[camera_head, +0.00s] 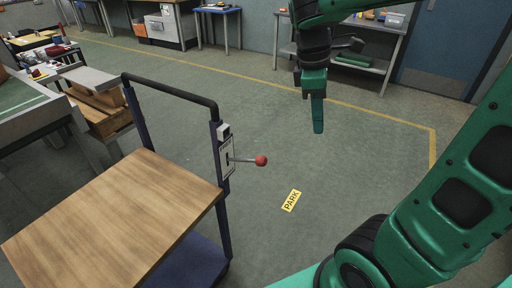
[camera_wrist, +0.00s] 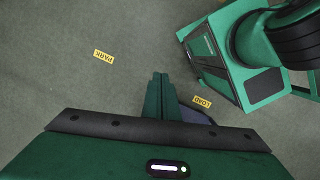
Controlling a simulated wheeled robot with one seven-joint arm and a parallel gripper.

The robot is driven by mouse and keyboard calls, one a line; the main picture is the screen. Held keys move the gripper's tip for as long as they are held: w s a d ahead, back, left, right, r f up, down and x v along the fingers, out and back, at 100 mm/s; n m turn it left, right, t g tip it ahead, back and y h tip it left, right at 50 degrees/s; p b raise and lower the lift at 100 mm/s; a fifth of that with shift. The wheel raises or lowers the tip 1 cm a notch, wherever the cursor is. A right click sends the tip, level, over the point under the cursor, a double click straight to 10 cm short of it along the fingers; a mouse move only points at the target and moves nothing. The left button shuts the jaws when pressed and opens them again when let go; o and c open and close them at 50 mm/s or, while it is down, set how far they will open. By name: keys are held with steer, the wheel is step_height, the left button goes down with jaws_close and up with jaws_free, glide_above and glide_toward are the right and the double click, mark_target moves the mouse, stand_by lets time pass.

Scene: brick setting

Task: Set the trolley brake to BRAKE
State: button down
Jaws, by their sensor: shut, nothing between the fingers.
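The trolley (camera_head: 120,215) has a wooden top and a black push handle, and stands at the left in the head view. The brake lever (camera_head: 245,160) with a red knob (camera_head: 261,161) sticks out to the right from a pale slotted plate (camera_head: 227,158) on its blue upright. Any lettering on the plate is too small to read. My gripper (camera_head: 318,128) hangs in the air to the right of and above the knob in the picture, apart from it. Its fingers are together and empty; they also show in the wrist view (camera_wrist: 160,78). The lever is not seen there.
A yellow PARK label (camera_head: 291,200) lies on the floor right of the trolley. A LOAD label (camera_wrist: 202,102) shows in the wrist view. Workbenches and a shelf (camera_head: 345,55) stand along the back wall. The floor between is clear.

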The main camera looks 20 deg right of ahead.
steer(key=w+a+r+n, duration=0.1)
steer(key=w+a+n, duration=0.3)
steer(key=a+n, duration=0.3)
steer(key=w+a+r+n+h, duration=0.1)
steer(key=w+a+n, duration=0.4)
steer(key=a+n, duration=0.3)
steer(key=shift+a+r, duration=0.2)
steer(key=shift+a, duration=0.9)
steer(key=x, duration=1.4)
steer(key=shift+w+d, duration=0.1)
